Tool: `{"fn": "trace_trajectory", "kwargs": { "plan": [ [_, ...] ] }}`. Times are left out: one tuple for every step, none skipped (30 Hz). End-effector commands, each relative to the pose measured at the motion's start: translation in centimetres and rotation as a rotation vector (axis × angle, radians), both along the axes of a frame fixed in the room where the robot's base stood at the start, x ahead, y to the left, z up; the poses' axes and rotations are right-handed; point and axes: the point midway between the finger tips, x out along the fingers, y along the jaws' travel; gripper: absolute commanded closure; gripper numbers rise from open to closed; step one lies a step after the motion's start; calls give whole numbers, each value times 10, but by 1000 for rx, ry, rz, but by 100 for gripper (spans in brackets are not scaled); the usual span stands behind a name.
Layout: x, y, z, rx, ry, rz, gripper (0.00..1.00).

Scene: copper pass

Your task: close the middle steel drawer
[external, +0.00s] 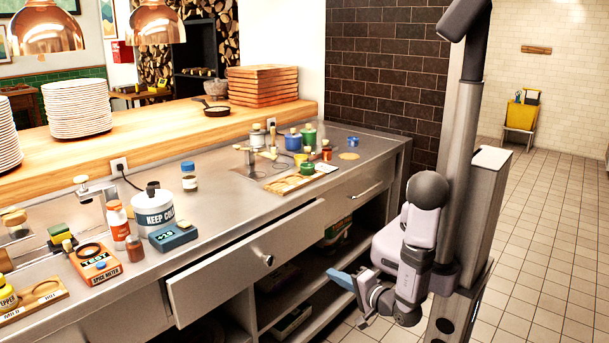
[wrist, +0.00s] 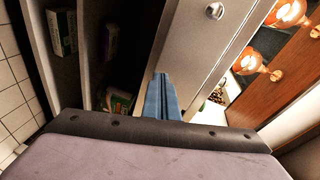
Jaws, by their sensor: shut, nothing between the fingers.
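The middle steel drawer (external: 245,262) stands pulled out from the counter in the external view, its front slanting toward the lower left. A round knob (external: 257,254) sits on its front. In the wrist view the drawer front (wrist: 195,52) rises ahead of the fingers, with the knob (wrist: 214,11) near the top edge. My gripper (external: 334,275) is to the right of the drawer in the external view, apart from the knob. Its blue fingers (wrist: 160,80) are together and empty in the wrist view. Whether they touch the drawer front is unclear.
Open shelves (external: 310,285) lie under the counter. Another drawer (external: 355,195) with a bar handle is at the right and looks shut. The steel counter top (external: 225,215) carries jars, a blue-lidded bottle (external: 189,176) and a wooden board (external: 295,182). Tiled floor (external: 545,230) is free at right.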

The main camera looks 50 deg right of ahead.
Motion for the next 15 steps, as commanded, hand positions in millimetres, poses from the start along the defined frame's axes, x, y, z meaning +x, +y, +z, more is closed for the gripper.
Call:
{"fn": "trace_trajectory", "kwargs": {
  "plan": [
    [7, 7, 11, 5, -48, 60, 100],
    [10, 12, 16, 16, -73, 93, 100],
    [12, 21, 23, 39, -102, 134, 100],
    [12, 28, 27, 65, -122, 160, 100],
    [13, 34, 32, 95, -143, 180, 100],
    [13, 37, 36, 125, -162, 188, 100],
    [13, 37, 39, 145, -173, 185, 100],
    [12, 37, 40, 159, -180, 183, 100],
    [13, 37, 41, 175, -183, 181, 100],
    [13, 37, 40, 183, -184, 180, 100],
    [13, 37, 40, 189, -183, 179, 100],
    [12, 36, 40, 193, -184, 178, 100],
    [13, 36, 40, 195, -183, 178, 100],
    [13, 36, 40, 195, -183, 178, 100],
    [13, 36, 40, 195, -183, 177, 100]
  ]
}}
